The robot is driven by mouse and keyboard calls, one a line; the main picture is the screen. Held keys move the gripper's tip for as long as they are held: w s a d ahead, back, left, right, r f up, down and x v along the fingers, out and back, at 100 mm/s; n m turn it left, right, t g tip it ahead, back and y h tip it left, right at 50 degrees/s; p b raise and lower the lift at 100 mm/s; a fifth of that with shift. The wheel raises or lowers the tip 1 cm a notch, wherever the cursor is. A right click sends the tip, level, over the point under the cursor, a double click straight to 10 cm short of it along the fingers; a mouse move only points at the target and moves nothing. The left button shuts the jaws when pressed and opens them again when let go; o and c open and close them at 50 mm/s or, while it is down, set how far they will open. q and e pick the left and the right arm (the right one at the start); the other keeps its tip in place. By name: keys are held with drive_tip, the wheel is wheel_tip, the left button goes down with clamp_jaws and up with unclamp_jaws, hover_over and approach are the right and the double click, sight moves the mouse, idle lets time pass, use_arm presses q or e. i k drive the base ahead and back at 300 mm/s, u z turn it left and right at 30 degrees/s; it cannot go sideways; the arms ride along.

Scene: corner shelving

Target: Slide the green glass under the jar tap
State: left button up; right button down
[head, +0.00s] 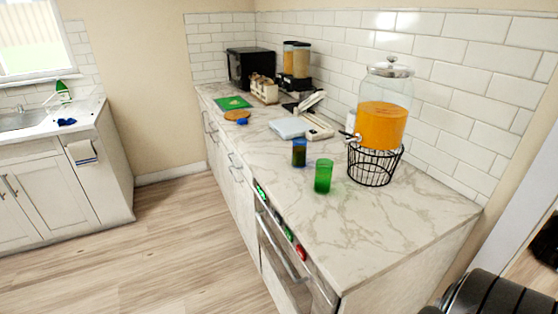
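A green glass (323,176) stands upright on the marble-patterned counter (400,228), near its front edge. A glass jar with a lid and orange liquid (381,126) rests on a black wire stand (375,166) to the right of the glass, nearer the tiled wall. The jar's tap (352,137) sticks out low on the jar's left side, above the counter. The green glass is apart from the stand, in front of it and not under the tap. Neither of my grippers shows in the head view.
A dark blue glass (299,153) stands just behind the green glass. Farther back are a white board (290,127), a black appliance (249,67), cereal dispensers (296,60) and a green mat (233,103). The counter's near end is clear. An oven front (285,255) sits below the edge.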

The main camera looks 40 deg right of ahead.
sight(323, 170)
drive_tip(key=i, duration=3.8)
drive_tip(key=z, duration=3.25)
